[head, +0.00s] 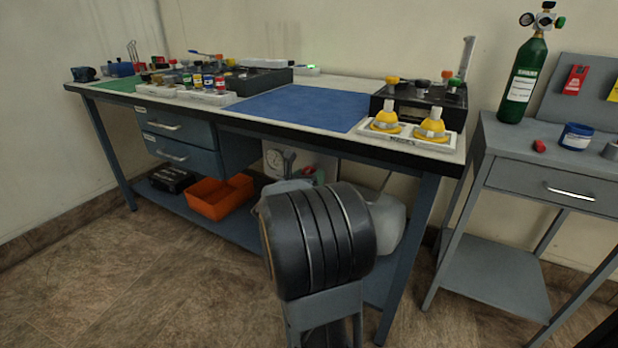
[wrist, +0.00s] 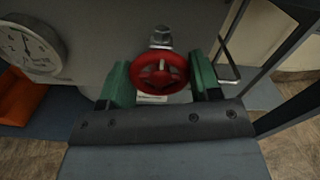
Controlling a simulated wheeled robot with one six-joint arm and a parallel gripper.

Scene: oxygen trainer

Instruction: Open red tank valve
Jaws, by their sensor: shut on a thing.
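The red tank valve (wrist: 159,76) is a small round handwheel with spokes, in the middle of the wrist view. My gripper (wrist: 161,80) has its two green fingers on the left and right sides of the wheel, shut on it. A metal fitting (wrist: 161,37) stands just beyond the wheel on a grey surface. In the head view, a bit of the red valve (head: 309,171) shows under the workbench, and my arm hides much of that area.
A dial gauge (wrist: 30,46) is left of the valve. A metal loop handle (wrist: 229,74) is close on the right. The workbench (head: 340,137) overhangs this spot, with an orange bin (head: 205,207) on its lower shelf. A green cylinder (head: 524,78) stands on the side table.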

